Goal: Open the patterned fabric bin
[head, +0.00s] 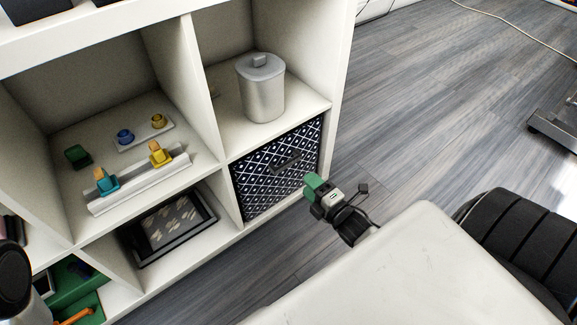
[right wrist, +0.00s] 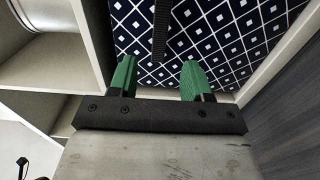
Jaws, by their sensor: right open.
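The patterned fabric bin (head: 250,190) is dark navy with white diamonds and sits in the lower right cubby of the white shelf. Its front looks about flush with the shelf front. A dark strap handle (head: 287,163) crosses the front; it also shows in the right wrist view (right wrist: 160,32). My right gripper (head: 312,183) has green fingers and is just in front of the bin's right side. In the right wrist view the gripper (right wrist: 158,68) is open and empty, facing the bin (right wrist: 215,35), with the strap between and beyond the fingertips. My left gripper is not seen.
A silver lidded canister (head: 262,90) stands in the cubby above the bin. A dark tray (head: 172,228) lies in the cubby to the left. The shelf's right side panel (head: 338,90) borders the bin. The wood floor (head: 430,100) to the right is largely clear.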

